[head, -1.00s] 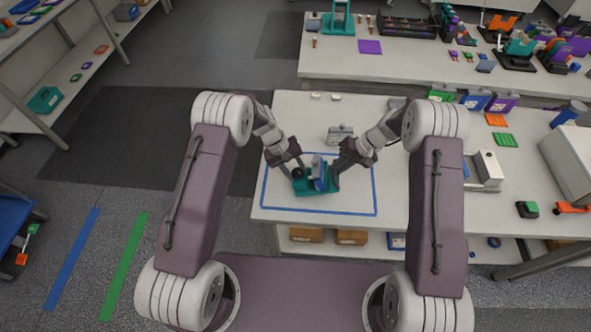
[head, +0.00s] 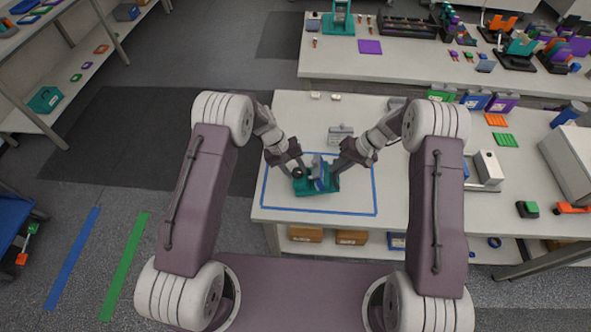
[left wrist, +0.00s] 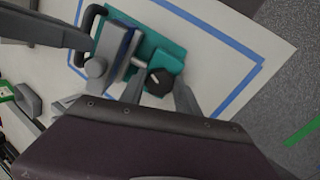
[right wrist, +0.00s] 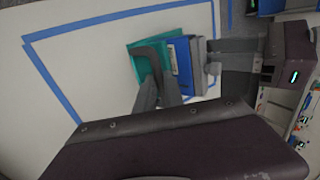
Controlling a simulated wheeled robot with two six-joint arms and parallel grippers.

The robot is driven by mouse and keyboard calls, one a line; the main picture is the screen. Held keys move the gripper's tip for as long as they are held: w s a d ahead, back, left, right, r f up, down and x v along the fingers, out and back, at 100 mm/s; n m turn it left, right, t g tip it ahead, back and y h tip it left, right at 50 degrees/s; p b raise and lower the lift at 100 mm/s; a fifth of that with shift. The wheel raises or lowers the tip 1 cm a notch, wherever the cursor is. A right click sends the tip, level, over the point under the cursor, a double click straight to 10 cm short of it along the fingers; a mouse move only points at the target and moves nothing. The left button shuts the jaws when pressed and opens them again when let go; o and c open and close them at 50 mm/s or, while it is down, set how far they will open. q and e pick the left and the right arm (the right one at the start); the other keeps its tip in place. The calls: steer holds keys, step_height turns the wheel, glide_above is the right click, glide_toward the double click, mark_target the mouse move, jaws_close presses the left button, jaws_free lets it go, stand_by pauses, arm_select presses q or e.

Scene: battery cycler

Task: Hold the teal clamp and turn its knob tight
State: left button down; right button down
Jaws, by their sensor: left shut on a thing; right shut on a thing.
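The teal clamp (head: 316,188) stands inside the blue tape outline on the table, with blue and grey blocks (right wrist: 183,62) between its plates. Its black knob (left wrist: 159,82) faces my left arm. My left gripper (left wrist: 158,92) has a finger on either side of the knob and is shut on it. My right gripper (right wrist: 158,88) is at the opposite end, shut on the clamp's dark handle (right wrist: 153,52). The handle also shows at the upper left of the left wrist view (left wrist: 88,32). The contact of the right fingertips is partly hidden.
The blue tape outline (head: 264,190) leaves bare tabletop around the clamp. A small grey device (head: 340,134) stands just behind the outline. A white-and-grey machine (head: 487,168) stands to the right. A second bench (head: 400,58) with coloured parts lies beyond.

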stand_by(0.7)
arm_select(q)
steer(key=c, duration=0.9)
jaws_free()
steer(key=v, duration=1.2)
arm_select(e)
steer(key=c, duration=1.4)
jaws_free()
